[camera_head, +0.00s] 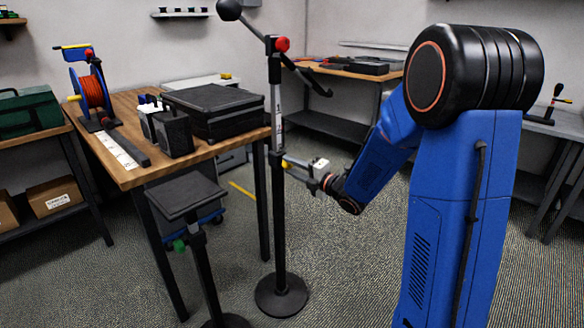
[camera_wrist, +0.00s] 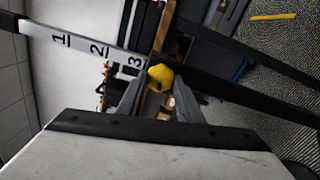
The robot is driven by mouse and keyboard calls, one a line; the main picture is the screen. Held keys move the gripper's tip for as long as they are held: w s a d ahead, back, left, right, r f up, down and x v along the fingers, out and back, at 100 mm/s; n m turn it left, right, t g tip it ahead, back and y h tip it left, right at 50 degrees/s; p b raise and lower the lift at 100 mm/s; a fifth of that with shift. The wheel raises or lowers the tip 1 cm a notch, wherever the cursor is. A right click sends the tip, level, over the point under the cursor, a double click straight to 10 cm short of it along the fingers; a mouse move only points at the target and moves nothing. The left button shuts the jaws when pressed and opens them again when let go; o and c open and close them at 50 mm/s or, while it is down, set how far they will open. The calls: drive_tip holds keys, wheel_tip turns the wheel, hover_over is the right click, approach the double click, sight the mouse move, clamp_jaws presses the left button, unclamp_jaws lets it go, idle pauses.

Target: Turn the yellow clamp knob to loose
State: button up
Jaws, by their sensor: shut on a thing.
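The yellow clamp knob (camera_head: 284,163) sits on the side of an upright black stand pole (camera_head: 279,220), at about table height. In the wrist view the yellow knob (camera_wrist: 160,76) shows at the centre, beside the pole's pale scale (camera_wrist: 95,48) marked 1, 2 and 3. My gripper (camera_head: 290,163) reaches in from the right, level with the knob, and is shut on it. In the wrist view my gripper's pale housing (camera_wrist: 160,155) fills the bottom and hides part of the fingers. The knob's exact turn cannot be told.
A red knob (camera_head: 283,44) and a tilted boom top the pole. A wooden table (camera_head: 130,172) with a black case (camera_head: 215,107) and a red cable reel (camera_head: 90,92) stands left. A shorter stand with a dark plate (camera_head: 185,195) is in front. Floor right of the pole is clear.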

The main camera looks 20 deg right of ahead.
drive_tip(key=shift+f, duration=0.1)
idle(0.3)
drive_tip(key=o, duration=1)
